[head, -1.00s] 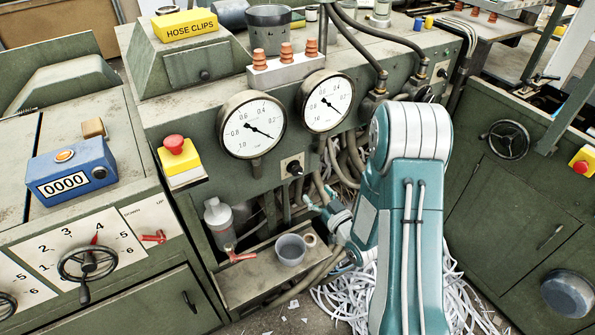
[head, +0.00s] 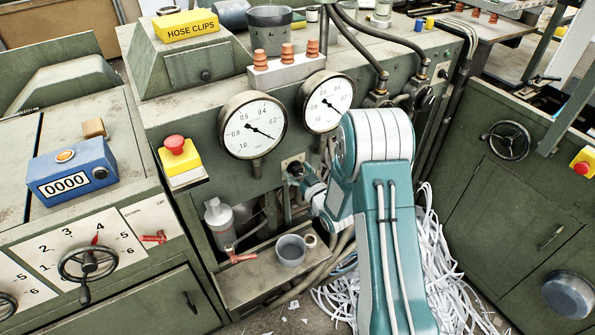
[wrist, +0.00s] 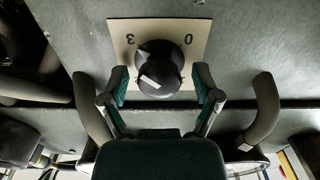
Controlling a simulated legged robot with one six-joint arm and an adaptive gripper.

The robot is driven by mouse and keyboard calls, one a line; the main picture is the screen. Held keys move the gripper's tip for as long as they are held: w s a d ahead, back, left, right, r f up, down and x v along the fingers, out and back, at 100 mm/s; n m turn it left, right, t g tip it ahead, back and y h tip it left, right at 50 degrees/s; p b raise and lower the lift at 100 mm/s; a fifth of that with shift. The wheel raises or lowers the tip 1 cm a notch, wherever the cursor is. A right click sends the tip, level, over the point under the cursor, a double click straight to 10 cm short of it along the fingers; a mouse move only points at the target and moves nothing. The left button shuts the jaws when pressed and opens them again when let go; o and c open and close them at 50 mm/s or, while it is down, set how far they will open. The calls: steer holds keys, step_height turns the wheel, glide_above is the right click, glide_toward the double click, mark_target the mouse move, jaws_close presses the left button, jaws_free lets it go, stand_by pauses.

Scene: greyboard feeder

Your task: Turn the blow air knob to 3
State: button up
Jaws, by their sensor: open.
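The blow air knob (wrist: 160,70) is black and round with a short white mark, on a pale plate (wrist: 120,30) with a 3 at left and a 0 at right in the wrist view. Where the setting points, I cannot tell for sure. My gripper (wrist: 161,88) is open, with one finger on each side of the knob; contact is not clear. In the head view my gripper (head: 303,174) is at the pale plate (head: 288,163) below the two gauges and partly hides the knob.
Two white-faced dials (head: 252,125) (head: 326,102) sit just above my gripper. A grey cup (head: 291,250) stands on a low shelf (head: 240,287) below. A yellow box with a red button (head: 176,155) is at left. Pale tubing (head: 440,270) lies on the floor.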

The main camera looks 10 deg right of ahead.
jaws_close()
steer(key=shift+m, duration=0.4)
jaws_free()
